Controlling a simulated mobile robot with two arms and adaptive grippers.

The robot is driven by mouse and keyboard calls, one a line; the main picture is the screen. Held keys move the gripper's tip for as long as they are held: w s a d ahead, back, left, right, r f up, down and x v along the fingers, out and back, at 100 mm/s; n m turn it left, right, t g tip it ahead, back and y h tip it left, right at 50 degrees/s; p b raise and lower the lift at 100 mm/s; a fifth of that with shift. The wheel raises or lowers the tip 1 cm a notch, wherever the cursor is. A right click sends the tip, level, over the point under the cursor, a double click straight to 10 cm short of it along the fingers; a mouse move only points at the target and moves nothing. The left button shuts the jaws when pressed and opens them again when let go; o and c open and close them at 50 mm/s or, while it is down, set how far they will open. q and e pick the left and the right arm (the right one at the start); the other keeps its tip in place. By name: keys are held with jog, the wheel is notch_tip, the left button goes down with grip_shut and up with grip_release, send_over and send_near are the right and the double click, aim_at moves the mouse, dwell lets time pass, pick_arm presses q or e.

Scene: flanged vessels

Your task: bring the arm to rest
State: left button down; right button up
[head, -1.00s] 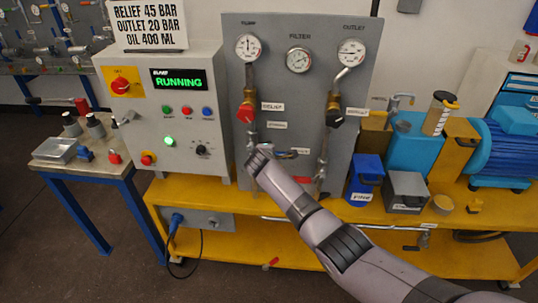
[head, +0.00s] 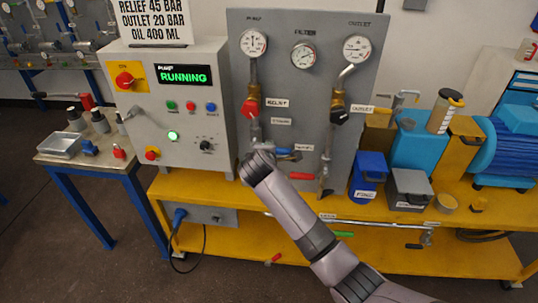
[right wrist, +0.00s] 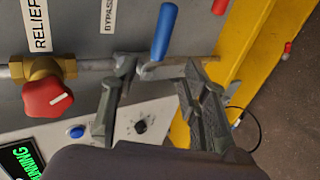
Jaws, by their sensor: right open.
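My right arm (head: 305,225) reaches from the lower right to the grey panel in the head view. Its gripper (head: 257,155) is at the lower part of the left pipe, below the red relief knob (head: 250,109). In the right wrist view the open jaws (right wrist: 157,75) are on either side of the pipe near a valve with a blue lever (right wrist: 164,32). I cannot tell whether the fingers touch the pipe or valve. The blue lever also shows beside the gripper in the head view (head: 278,151). My left gripper is out of view.
A control box (head: 180,135) reading RUNNING stands left of the panel (head: 305,85). A red lever (head: 301,176) is just right of my gripper. Blue and grey boxes and a blue motor (head: 490,150) fill the right of the yellow bench (head: 190,187). A side table stands left.

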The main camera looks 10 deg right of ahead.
jog(key=shift+s, duration=0.1)
dwell(0.4)
jog(key=s+d+f+m+g+y, duration=0.1)
jog(key=s+f, duration=0.2)
jog(key=f, duration=0.7)
jog(key=s+f+m+g+y, duration=0.1)
jog(key=s+f+g, duration=0.15)
jog(key=f, duration=0.75)
jog(key=s+d+f+m+g+y+b, duration=0.1)
jog(key=s+d+f+m+g+b, duration=0.15)
jog(key=s+f, duration=1.65)
jog(key=s+d+f+m+g, duration=0.1)
jog(key=s+f, duration=0.5)
jog(key=s, duration=0.6)
jog(key=s+d+f+m+g, duration=0.1)
jog(key=s+f+m, duration=0.3)
jog(key=s, duration=0.8)
jog(key=s+d+f+m+g+y, duration=0.1)
jog(key=s+d+f+m, duration=0.1)
jog(key=s+f, duration=0.6)
jog(key=s+d, duration=0.1)
jog(key=s, duration=0.3)
jog(key=shift+s+d+f, duration=0.15)
jog(key=shift+s+f, duration=0.15)
jog(key=shift+f, duration=0.05)
